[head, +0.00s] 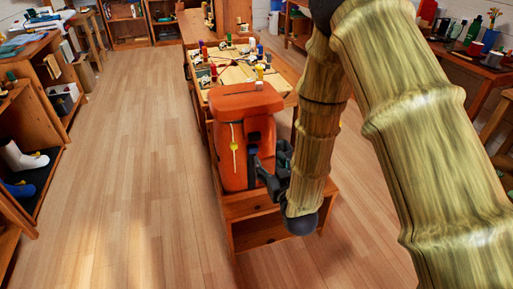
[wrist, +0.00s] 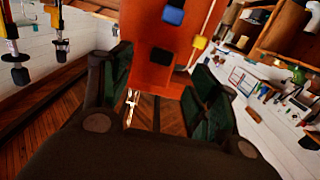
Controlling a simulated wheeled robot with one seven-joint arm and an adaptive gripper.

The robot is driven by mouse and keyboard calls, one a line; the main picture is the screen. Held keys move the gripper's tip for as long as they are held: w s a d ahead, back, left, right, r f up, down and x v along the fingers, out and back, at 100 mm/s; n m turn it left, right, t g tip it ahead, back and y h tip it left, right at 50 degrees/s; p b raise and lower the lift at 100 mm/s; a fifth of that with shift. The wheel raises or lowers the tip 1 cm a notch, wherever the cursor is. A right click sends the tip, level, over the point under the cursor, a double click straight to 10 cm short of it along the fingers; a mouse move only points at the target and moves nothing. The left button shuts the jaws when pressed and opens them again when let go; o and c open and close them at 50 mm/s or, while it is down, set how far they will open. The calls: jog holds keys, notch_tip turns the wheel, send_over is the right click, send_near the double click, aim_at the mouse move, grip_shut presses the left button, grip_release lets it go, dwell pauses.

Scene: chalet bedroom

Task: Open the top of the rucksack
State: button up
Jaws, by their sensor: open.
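The orange rucksack (head: 229,174) stands upright on a low wooden bench. Its top lid (head: 245,101) lies over the body and looks closed. A dark strap or buckle (head: 254,137) and a yellow cord (head: 234,150) show on its front. My gripper (head: 261,174) is at the lower right of the rucksack's front, below the lid. In the wrist view, my gripper's dark fingers are spread, with the orange rucksack (wrist: 160,42) beyond and between them. A blue piece and a yellow piece show on it. I cannot tell whether a finger touches it.
The wooden bench (head: 250,206) holds the rucksack. Behind it stands a table (head: 232,75) with several small coloured items. Shelves with shoes (head: 22,158) line the left side. A side table with bottles (head: 470,62) is at right. The wooden floor (head: 130,170) at left is clear.

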aim_at(256, 136)
jog(key=shift+t+y, duration=0.3)
jog(key=x, duration=0.4)
jog(key=r+x, duration=0.1)
jog(key=x, duration=0.6)
jog(key=shift+w+a+r, duration=0.2)
jog(key=shift+a+r, duration=0.05)
jog(key=shift+a, duration=0.15)
jog(key=shift+r, duration=0.1)
grip_shut()
